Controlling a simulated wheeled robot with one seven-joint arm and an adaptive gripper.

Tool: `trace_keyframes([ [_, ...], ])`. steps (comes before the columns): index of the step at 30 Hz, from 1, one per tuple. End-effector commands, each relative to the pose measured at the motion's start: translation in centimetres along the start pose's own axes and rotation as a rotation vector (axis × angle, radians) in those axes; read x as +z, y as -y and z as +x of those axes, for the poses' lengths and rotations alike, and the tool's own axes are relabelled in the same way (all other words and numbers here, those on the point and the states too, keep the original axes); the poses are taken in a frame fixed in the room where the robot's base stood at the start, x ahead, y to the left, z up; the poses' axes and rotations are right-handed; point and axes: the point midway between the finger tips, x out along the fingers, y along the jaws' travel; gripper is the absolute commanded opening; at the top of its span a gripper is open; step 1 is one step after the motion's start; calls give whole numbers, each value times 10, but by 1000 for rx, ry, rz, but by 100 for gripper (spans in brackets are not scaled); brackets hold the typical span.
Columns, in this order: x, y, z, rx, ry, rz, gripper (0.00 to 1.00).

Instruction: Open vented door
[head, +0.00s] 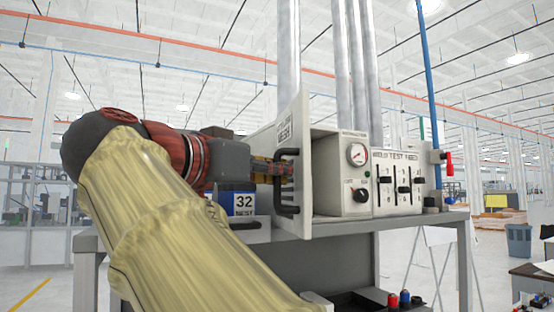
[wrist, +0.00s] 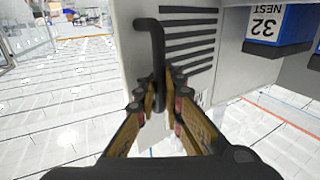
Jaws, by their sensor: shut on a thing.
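The vented door (head: 302,205) is a pale panel on a cabinet on the bench. It stands swung out, and part of the cabinet's interior (head: 325,160) shows beside it. In the wrist view the door (wrist: 135,20) shows dark vent slots. Its black bar handle (head: 288,210) also shows in the wrist view (wrist: 152,40). My gripper (head: 288,169) is shut on the handle, with one finger on each side of it in the wrist view (wrist: 162,88). The fingers hide part of the handle.
A blue-and-white box marked 32 (head: 243,204) sits left of the door, close by my wrist. A gauge panel (head: 356,185) and a switch panel (head: 399,183) stand to the right. The grey bench top (head: 400,219) runs below.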

Motion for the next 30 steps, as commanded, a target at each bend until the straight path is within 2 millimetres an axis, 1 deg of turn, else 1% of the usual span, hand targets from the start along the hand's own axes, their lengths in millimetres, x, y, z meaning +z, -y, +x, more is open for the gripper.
trace_keyframes([
  [3,1,4,-4,23,2,-5,0],
  [17,4,5,-6,37,4,-4,0],
  [18,4,5,-6,37,4,-5,9],
  [27,2,5,-5,36,1,-2,26],
  [30,2,5,-5,36,0,-1,26],
])
